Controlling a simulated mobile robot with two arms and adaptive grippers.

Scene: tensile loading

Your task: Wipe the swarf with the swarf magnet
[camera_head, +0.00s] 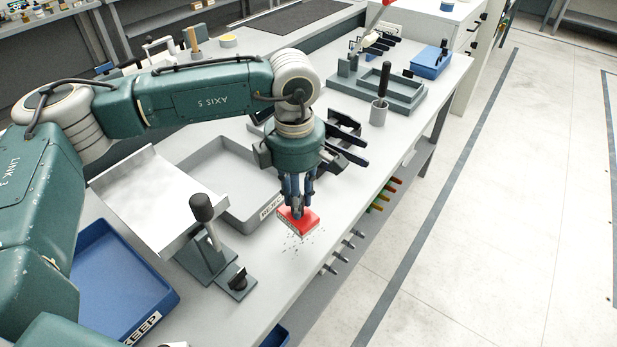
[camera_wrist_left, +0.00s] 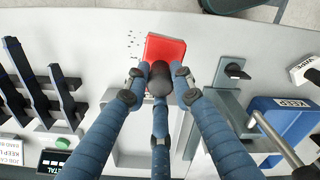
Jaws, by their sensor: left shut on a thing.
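The swarf magnet (camera_head: 298,219) is a red block with a dark knob, near the front edge of the workbench. My left gripper (camera_head: 297,205) is shut on its knob from above. In the left wrist view the red magnet (camera_wrist_left: 166,48) shows beyond the fingers (camera_wrist_left: 160,85), which close round the dark knob. Dark specks of swarf (camera_head: 297,243) lie on the bench just in front of the magnet. In the left wrist view swarf (camera_wrist_left: 132,44) shows at the magnet's left side. I cannot tell whether the magnet touches the bench. My right gripper is not in view.
A grey tray (camera_head: 238,213) stands left of the magnet. A lever fixture with a black knob (camera_head: 202,207) and a blue KEEP bin (camera_head: 150,303) are nearer. Black racks (camera_head: 345,150) stand just behind the gripper. Bare bench lies in front, up to the edge.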

